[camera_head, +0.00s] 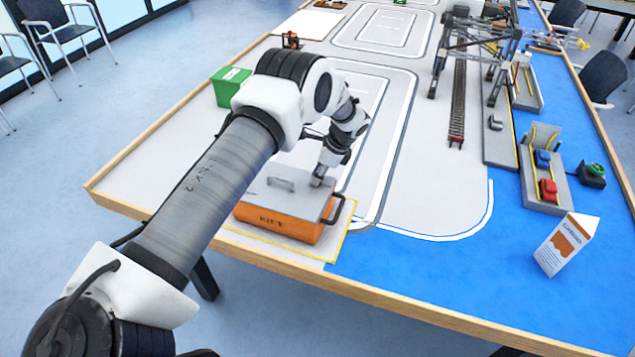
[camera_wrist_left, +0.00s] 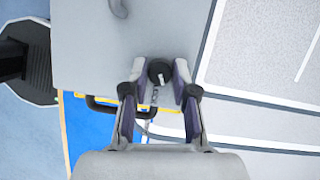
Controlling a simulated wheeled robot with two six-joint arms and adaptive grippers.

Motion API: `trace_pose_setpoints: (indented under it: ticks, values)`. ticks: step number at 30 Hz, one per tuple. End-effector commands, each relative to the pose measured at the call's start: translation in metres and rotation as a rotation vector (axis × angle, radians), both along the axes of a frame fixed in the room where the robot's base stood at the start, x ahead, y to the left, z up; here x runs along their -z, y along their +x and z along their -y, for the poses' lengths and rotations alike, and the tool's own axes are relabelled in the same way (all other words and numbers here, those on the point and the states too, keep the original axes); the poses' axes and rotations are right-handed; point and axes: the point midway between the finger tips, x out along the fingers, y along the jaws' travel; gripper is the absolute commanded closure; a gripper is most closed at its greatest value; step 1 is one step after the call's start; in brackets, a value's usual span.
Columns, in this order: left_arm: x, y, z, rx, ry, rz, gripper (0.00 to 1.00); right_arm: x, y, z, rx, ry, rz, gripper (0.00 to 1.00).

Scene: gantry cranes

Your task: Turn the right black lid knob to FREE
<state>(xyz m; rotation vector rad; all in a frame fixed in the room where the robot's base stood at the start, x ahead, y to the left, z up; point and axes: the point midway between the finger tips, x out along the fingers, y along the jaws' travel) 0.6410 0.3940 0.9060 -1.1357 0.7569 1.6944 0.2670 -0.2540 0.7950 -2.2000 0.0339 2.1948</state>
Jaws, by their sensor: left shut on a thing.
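The orange case (camera_head: 275,222) with a grey lid (camera_head: 290,170) stands on a yellow-edged patch near the table's front edge. My left gripper (camera_head: 320,180) reaches down onto the right part of the lid. In the left wrist view my left gripper (camera_wrist_left: 159,72) has one finger on each side of the black lid knob (camera_wrist_left: 160,72) and is shut on it. A pale pointer mark shows on the knob; its label cannot be read. The gripper hides the knob in the head view. My right gripper is not in view.
A metal handle (camera_head: 281,184) stands on the lid, left of my gripper. A black side handle (camera_head: 334,209) sticks out at the case's right. A green box (camera_head: 230,87) stands behind left. A gantry crane (camera_head: 475,45), a red button block (camera_head: 548,190) and a white card (camera_head: 567,245) are farther right.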

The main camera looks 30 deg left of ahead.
Motion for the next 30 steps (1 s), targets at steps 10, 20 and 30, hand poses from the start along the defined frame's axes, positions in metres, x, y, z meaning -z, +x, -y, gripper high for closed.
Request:
trace_pose_setpoints:
  ticks: [10,20,30]
  values:
    - [0.009,0.0,0.0,-0.33,-0.004,-0.003,1.0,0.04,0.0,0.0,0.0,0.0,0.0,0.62]
    - [0.007,0.001,-0.001,-0.644,-0.004,-0.004,1.0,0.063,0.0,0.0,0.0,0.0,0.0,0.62]
    - [0.006,0.001,-0.002,-0.932,-0.004,-0.004,1.0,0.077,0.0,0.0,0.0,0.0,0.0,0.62]
